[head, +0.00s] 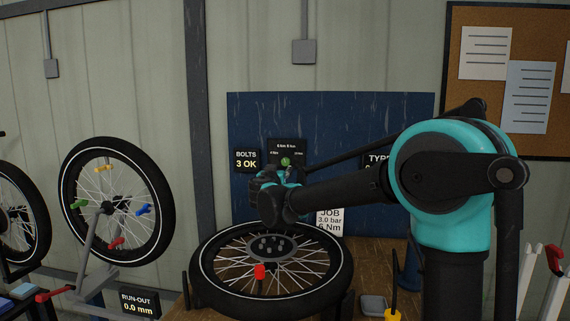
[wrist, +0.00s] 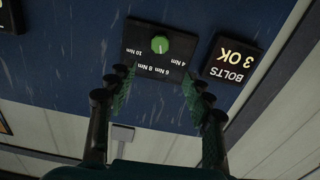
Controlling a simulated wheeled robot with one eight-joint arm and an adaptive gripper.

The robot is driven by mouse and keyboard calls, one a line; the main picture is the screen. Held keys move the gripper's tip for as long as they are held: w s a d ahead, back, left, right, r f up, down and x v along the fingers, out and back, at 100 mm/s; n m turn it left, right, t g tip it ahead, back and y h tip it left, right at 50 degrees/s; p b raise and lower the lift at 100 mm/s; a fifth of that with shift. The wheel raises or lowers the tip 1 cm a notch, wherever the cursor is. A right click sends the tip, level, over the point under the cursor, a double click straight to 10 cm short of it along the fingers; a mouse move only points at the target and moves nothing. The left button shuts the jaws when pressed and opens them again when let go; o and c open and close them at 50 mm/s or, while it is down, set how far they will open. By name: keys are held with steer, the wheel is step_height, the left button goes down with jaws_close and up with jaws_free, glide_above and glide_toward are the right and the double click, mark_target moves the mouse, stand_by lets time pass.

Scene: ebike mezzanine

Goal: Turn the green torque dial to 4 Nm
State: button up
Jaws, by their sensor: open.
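The green torque dial (head: 285,161) sits on a black panel (head: 272,146) on the blue board. In the wrist view the dial (wrist: 160,44) appears upside down on its panel (wrist: 134,36), with labels 4, 6, 8 and 10 Nm. A pale mark on the dial seems to point toward the 6 and 8 Nm labels; I cannot tell exactly where. My gripper (wrist: 158,78) is open and empty, its fingers spread either side of the dial's line and apart from it. In the head view my gripper (head: 276,178) is just in front of the panel, partly hiding it.
A "BOLTS 3 OK" sign (head: 246,160) hangs left of the dial panel. A JOB card (head: 330,221) reads 3.0 bar, 6 Nm. A wheel (head: 205,285) lies flat on the bench below my arm. A grey tray (head: 373,305) is on the right.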

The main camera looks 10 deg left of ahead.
mark_target(285, 161)
steer(key=w, duration=1.3)
steer(key=shift+w+d, duration=0.25)
steer(key=shift+w, duration=0.05)
steer(key=shift+c, duration=0.3)
steer(key=c, duration=1.1)
steer(key=shift+n, duration=0.4)
steer(key=n, duration=0.3)
steer(key=shift+a+n, duration=0.1)
steer(key=shift+n, duration=2)
